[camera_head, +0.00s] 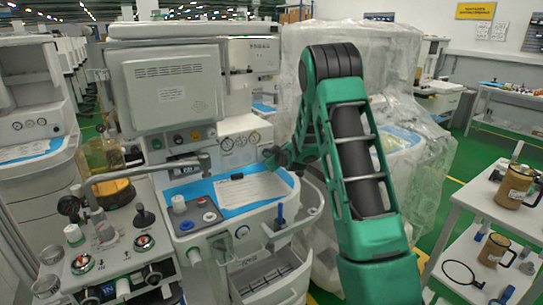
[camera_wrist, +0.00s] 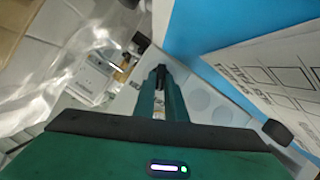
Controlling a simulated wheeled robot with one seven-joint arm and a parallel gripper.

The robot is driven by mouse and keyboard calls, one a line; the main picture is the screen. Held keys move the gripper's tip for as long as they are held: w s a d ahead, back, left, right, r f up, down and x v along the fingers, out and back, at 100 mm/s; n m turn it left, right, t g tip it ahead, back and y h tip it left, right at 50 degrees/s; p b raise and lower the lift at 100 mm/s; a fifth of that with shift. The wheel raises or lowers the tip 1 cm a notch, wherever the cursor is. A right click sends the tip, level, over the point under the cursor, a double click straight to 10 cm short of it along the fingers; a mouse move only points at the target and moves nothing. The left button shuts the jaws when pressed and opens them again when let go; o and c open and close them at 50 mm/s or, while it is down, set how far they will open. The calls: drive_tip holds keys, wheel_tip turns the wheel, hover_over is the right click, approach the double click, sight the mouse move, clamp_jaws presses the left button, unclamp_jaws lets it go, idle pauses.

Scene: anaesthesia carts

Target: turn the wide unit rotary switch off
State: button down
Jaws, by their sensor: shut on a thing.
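The wide anaesthesia unit (camera_head: 185,135) stands in the middle of the head view, with round gauges (camera_head: 240,141) on its front panel. My gripper (camera_head: 270,158) reaches in from the right to the right end of that panel. In the wrist view my gripper (camera_wrist: 160,76) is shut on a small dark piece at the panel, which appears to be the rotary switch. The fingers hide most of it, and its setting cannot be read. My arm covers the panel's right edge in the head view.
A blue mat with a white sheet (camera_head: 255,190) lies on the worktop under my gripper. A blue upright piece (camera_head: 280,215) stands at the worktop's front. A plastic-draped unit (camera_head: 410,120) is behind my arm. A white cart with brown mugs (camera_head: 515,185) stands at right.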

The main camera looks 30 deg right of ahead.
drive_tip(key=shift+a+f+n+h, duration=0.2)
drive_tip(key=shift+n+h, duration=0.1)
drive_tip(key=shift+n, duration=0.2)
drive_tip(key=shift+d, duration=0.15)
drive_tip(key=c, duration=1.8)
unclamp_jaws()
drive_tip(key=shift+w, duration=0.1)
drive_tip(key=shift+r, duration=0.1)
drive_tip(key=v, duration=1)
drive_tip(key=shift+s, duration=0.45)
